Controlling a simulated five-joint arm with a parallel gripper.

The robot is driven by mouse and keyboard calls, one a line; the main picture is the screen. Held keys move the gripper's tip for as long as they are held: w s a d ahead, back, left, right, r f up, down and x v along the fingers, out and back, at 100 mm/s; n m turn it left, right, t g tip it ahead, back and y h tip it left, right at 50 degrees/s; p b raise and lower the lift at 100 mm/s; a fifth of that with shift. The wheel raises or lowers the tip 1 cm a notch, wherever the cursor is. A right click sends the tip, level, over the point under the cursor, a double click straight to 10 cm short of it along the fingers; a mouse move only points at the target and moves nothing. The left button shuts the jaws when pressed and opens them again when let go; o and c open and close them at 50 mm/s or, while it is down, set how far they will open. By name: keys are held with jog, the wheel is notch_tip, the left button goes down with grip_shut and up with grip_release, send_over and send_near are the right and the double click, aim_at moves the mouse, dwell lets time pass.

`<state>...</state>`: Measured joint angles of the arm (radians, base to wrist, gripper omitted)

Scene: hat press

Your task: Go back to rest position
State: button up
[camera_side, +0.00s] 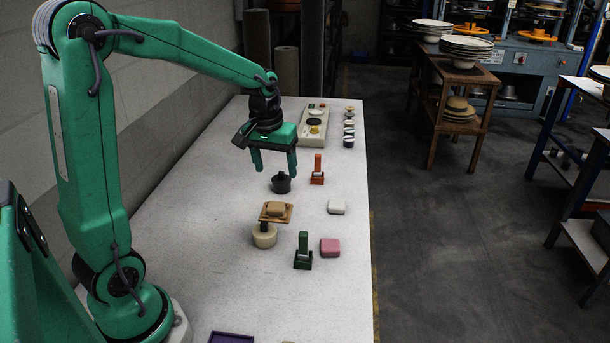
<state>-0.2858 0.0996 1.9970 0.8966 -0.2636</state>
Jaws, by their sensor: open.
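My gripper (275,171) hangs over the white table (195,240) with its two green fingers pointing down. The fingers are spread apart and nothing is between them. A small dark cup-like piece (281,185) stands on the table just below the fingertips; I cannot tell how large the gap to it is. My green arm reaches out from the left, over the table.
Nearby are an orange upright piece (317,170), a white block (336,207), a pink block (330,248), a dark green piece (303,252) and a tan hat-like piece (276,208) on a board above a cream base (265,237). A tray (306,138) lies behind.

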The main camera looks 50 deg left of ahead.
jog(key=s+d+r+m+t, duration=0.2)
jog(key=s+d, duration=0.3)
jog(key=s, duration=0.3)
jog(key=s+d+r+m+t, duration=0.1)
jog(key=s+d+r+m, duration=0.3)
jog(key=s+d, duration=0.2)
jog(key=shift+s+d+r+t, duration=0.15)
jog(key=shift+s+r+t, duration=0.25)
jog(key=shift+s, duration=0.65)
